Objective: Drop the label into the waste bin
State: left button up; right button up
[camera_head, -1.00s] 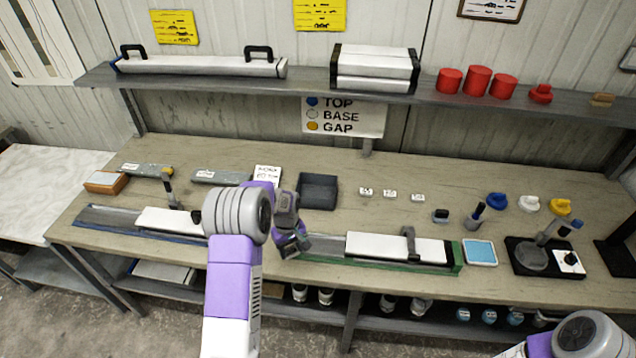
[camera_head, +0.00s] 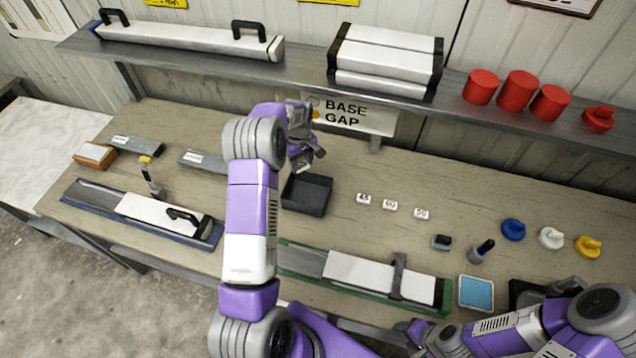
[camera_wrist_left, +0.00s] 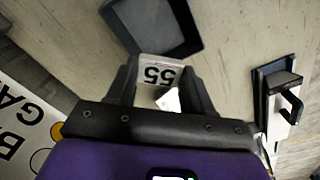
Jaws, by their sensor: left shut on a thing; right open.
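The label (camera_wrist_left: 160,72) is a small pale tag reading 55, pinched between the fingers of my left gripper (camera_wrist_left: 158,88) in the left wrist view. In the head view, my left gripper (camera_head: 307,158) is above the back of the bench, just behind the dark open-topped box (camera_head: 305,208), which looks like the waste bin. The bin also shows beyond the fingertips in the left wrist view (camera_wrist_left: 190,42). The label cannot be made out in the head view. My right gripper (camera_head: 412,328) is low at the front right, small and partly hidden, open.
Three number tags (camera_head: 390,206) lie right of the bin. A green-edged tray (camera_head: 290,258) and a blue-edged tray (camera_head: 85,195) lie toward the front. The shelf (camera_head: 300,75) overhangs the back, with a sign (camera_head: 355,116) below it.

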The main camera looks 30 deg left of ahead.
pick_arm(q)
jog(key=shift+s+f, duration=0.3)
notch_tip(320, 180, down, 5)
jog(key=b, duration=0.2)
jog(key=shift+b, duration=0.4)
jog(key=o, duration=1.4)
jog(key=shift+c, duration=0.2)
notch_tip(320, 180, up, 8)
jog(key=shift+f+b, duration=0.2)
jog(key=shift+b, duration=0.25)
jog(key=shift+s+f, duration=0.1)
